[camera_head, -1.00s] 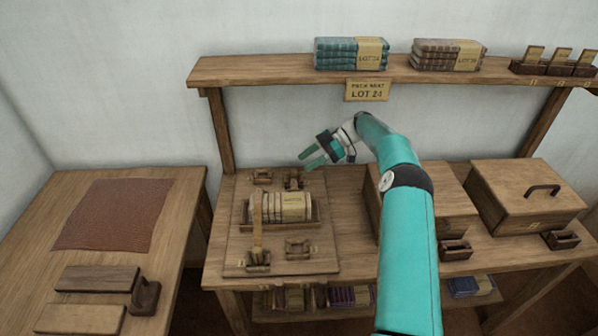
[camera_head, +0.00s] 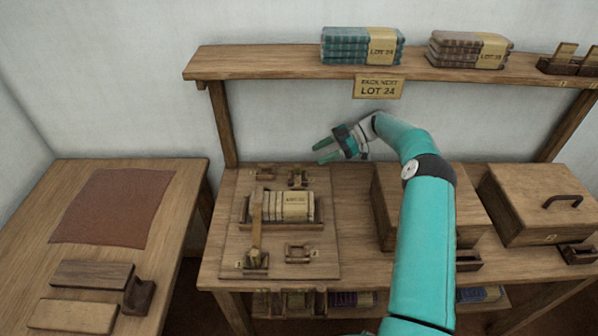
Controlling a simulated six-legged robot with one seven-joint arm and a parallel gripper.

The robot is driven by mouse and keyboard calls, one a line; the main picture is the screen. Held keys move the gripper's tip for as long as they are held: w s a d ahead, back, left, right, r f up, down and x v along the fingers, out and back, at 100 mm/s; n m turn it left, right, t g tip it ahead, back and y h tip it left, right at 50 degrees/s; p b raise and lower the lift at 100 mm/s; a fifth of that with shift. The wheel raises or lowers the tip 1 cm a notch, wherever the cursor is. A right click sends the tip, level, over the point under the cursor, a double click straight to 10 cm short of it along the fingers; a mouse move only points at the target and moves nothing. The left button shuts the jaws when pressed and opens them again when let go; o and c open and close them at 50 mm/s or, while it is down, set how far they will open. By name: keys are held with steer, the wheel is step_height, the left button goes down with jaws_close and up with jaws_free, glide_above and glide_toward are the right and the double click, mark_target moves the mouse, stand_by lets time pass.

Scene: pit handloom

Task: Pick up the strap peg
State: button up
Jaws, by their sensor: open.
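My gripper (camera_head: 328,151) is open and empty, in the air above the back edge of a wooden board (camera_head: 230,237) on the bench. The board carries small dark wooden fittings: one at back left (camera_head: 265,174), a taller one at back right (camera_head: 297,179), one at front right (camera_head: 298,254) and one at front left (camera_head: 256,263). A pale strap (camera_head: 256,232) runs back from the front left fitting to a tray (camera_head: 285,225) holding a row of pale bundles (camera_head: 296,206). I cannot tell for certain which small piece is the strap peg.
A shelf (camera_head: 270,63) with folded cloth stacks (camera_head: 362,47) and a LOT 24 sign (camera_head: 378,87) runs behind. Lidded boxes (camera_head: 540,205) stand on the bench to the right. A side table (camera_head: 174,195) with a brown cloth (camera_head: 115,208) is at left.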

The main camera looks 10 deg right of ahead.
mark_target(300, 165)
steer(key=x, duration=0.5)
steer(key=shift+f, duration=0.1)
steer(key=shift+f+x, duration=0.15)
steer(key=shift+x, duration=1.4)
steer(key=shift+f+x, duration=0.1)
steer(key=shift+x, duration=1.45)
steer(key=shift+w+d, duration=0.1)
steer(key=c, duration=1.1)
